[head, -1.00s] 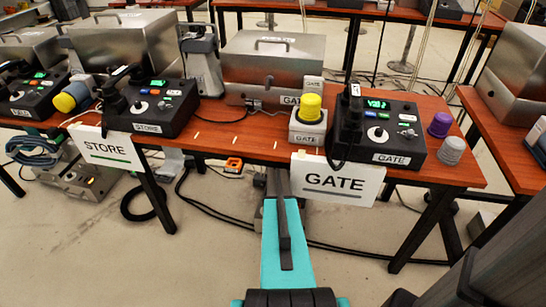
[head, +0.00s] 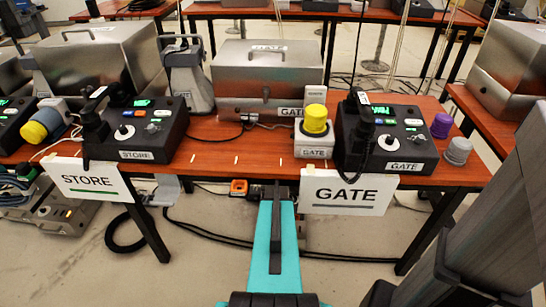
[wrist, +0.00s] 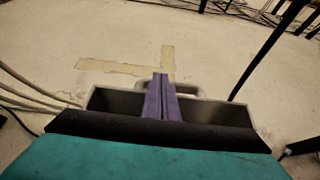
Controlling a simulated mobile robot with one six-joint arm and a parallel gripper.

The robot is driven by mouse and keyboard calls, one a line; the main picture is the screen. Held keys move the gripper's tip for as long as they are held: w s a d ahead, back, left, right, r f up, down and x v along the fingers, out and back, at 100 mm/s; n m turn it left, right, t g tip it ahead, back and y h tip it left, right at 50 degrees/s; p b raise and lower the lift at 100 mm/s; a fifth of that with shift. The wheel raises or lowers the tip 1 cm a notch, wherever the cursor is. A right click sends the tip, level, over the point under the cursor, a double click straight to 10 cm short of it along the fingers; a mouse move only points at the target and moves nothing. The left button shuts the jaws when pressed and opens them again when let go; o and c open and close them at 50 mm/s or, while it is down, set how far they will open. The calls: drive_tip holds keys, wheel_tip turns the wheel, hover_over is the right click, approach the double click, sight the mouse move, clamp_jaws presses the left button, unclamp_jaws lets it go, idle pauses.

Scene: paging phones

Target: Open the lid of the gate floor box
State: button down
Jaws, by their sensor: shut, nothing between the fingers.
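My gripper (head: 276,190) reaches out low in front of the gate table, its dark fingers together and empty. In the wrist view the closed fingers (wrist: 160,80) point forward over a grey metal shape (wrist: 210,107) with a loop-like handle at its far edge. This looks like the gate floor box, but my gripper covers its middle and near side. I cannot tell from this view whether the fingers touch it or how its lid stands.
The gate table (head: 235,180) carries a steel case (head: 270,85), a yellow-capped button box (head: 315,125) and a black phone console (head: 390,140). A white GATE sign (head: 348,192) hangs at its front edge. Black cables (head: 200,232) lie on the floor. Table legs stand either side.

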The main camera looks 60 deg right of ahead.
drive_tip(key=shift+w, duration=0.1)
idle(0.5)
drive_tip(key=shift+a, duration=0.15)
drive_tip(key=v, duration=1.3)
drive_tip(key=shift+s+r, duration=0.2)
drive_tip(key=shift+s, duration=0.05)
idle(0.8)
